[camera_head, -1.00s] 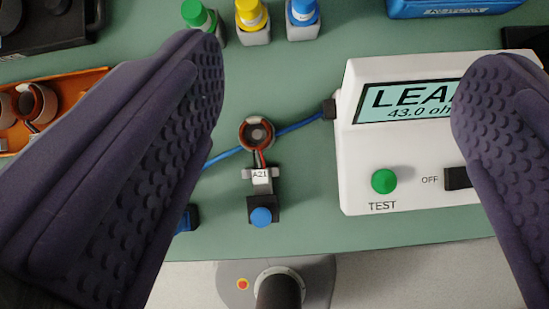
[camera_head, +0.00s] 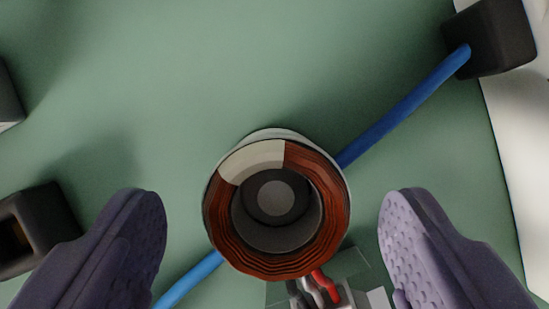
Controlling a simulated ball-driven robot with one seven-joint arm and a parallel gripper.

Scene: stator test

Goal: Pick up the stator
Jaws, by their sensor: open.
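The stator (camera_head: 328,200) is a round ring with copper-brown windings, a pale patch at its upper left and a dark hollow middle. It sits near the centre of the view, on or just above the green surface. My gripper (camera_head: 272,235) is open, with one purple padded finger to the left of the stator and one to the right. Both fingers are apart from it, with a gap on each side. Red and grey leads (camera_head: 325,285) run from the stator's lower edge to a clip that is partly cut off at the bottom.
A blue cable (camera_head: 410,105) passes under or behind the stator, up to a black plug (camera_head: 490,38) on the white tester (camera_head: 520,165) at right. A dark block (camera_head: 38,230) stands at the left. The green surface (camera_head: 250,65) above the stator is clear.

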